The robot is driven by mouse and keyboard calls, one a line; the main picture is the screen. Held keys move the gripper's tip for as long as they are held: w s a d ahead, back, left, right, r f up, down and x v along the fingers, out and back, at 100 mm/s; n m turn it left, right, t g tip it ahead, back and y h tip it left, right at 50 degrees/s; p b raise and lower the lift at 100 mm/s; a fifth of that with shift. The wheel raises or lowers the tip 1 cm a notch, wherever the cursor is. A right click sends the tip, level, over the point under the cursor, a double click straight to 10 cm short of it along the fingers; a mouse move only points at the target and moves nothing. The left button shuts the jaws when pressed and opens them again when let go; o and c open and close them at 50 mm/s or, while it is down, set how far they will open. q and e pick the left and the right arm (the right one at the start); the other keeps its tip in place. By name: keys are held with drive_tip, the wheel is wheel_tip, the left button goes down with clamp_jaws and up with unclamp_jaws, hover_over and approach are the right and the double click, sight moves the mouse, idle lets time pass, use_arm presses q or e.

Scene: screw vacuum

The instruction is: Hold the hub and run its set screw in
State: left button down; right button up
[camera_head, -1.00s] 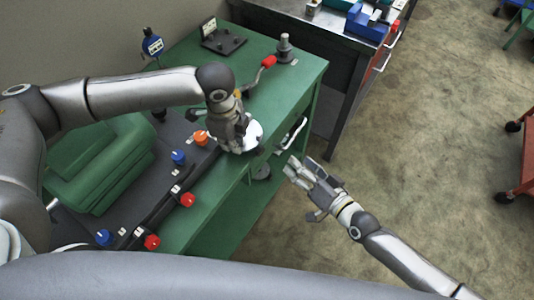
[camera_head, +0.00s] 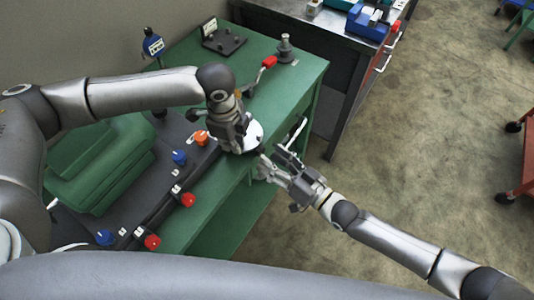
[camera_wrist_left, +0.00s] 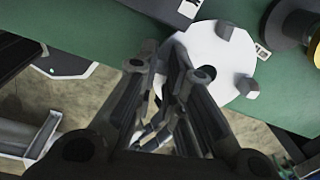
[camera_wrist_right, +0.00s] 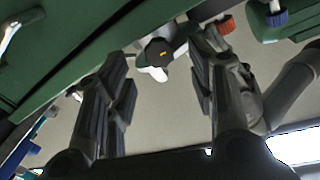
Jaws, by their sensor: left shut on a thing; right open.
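The hub, a white disc with small lobes, shows in the left wrist view (camera_wrist_left: 215,50) and partly beside my left gripper in the head view (camera_head: 256,130). My left gripper (camera_head: 243,147) is shut on the hub at the bench's front edge; the fingers hide part of it. In the right wrist view, a black knob-like part with a yellow mark (camera_wrist_right: 158,51) sits on a white piece. I cannot tell for sure whether it is the set screw. My right gripper (camera_head: 272,165) is open, just in front of the hub, with that black part between its fingers but apart from them.
The green bench (camera_head: 290,85) carries a dark strip with red, blue and orange knobs (camera_head: 187,200) left of the grippers. A red-handled tool (camera_head: 268,62) and a grey post (camera_head: 285,50) stand toward the back. Open floor (camera_head: 440,150) lies on the right.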

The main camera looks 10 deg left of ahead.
sight(259, 150)
drive_tip(key=shift+x, duration=1.4)
drive_tip(key=shift+c, duration=0.4)
drive_tip(key=c, duration=0.9)
drive_tip(key=shift+n, duration=0.3)
drive_tip(key=shift+c, duration=0.2)
